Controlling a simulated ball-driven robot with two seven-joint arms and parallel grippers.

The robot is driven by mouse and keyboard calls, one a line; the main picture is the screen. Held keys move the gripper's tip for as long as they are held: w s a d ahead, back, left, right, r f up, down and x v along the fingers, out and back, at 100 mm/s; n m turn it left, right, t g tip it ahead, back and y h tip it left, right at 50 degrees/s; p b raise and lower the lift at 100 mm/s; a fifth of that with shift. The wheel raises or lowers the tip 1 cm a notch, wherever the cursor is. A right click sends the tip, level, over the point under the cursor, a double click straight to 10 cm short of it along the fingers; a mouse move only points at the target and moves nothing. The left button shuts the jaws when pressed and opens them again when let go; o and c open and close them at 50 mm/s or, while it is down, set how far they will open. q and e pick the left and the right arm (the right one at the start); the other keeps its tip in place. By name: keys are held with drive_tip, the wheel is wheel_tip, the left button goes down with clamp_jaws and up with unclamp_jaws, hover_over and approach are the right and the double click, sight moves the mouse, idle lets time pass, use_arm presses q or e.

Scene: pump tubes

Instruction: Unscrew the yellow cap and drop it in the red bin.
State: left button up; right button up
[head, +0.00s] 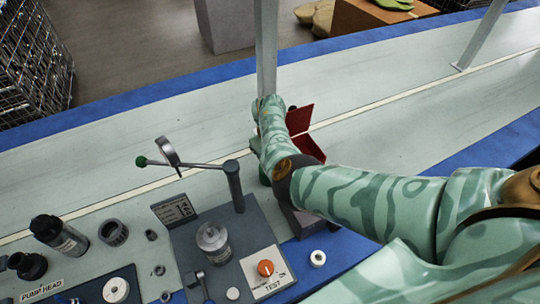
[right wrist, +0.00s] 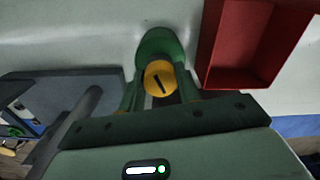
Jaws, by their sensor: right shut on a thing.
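The yellow cap (right wrist: 158,76), with a dark mark on its face, sits between the fingers of my right gripper (right wrist: 160,90) in the right wrist view. The gripper is shut on it. A rounded green part shows just beyond the cap; I cannot tell whether the cap touches anything under it. The red bin (right wrist: 212,48) stands close by to the right in that view, its visible inside empty. In the head view the red bin (head: 300,119) is partly hidden behind my right arm, and the cap is hidden. My left gripper is not in view.
A grey test stand with a post (head: 235,185), a green-knobbed lever (head: 142,161) and a metal cylinder (head: 213,240) stands left of my right arm. Loose black and grey fittings (head: 113,232) lie further left. The pale bench beyond is mostly clear, apart from upright supports (head: 266,50).

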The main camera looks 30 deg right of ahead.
drive_tip(key=shift+r+n+p, duration=0.15)
drive_tip(key=shift+n+p, duration=0.15)
drive_tip(key=shift+n, duration=0.1)
drive_tip(key=shift+n+p, duration=0.3)
drive_tip(key=shift+n, duration=0.9)
drive_tip(key=shift+n+p, duration=0.35)
drive_tip(key=shift+n, duration=1.45)
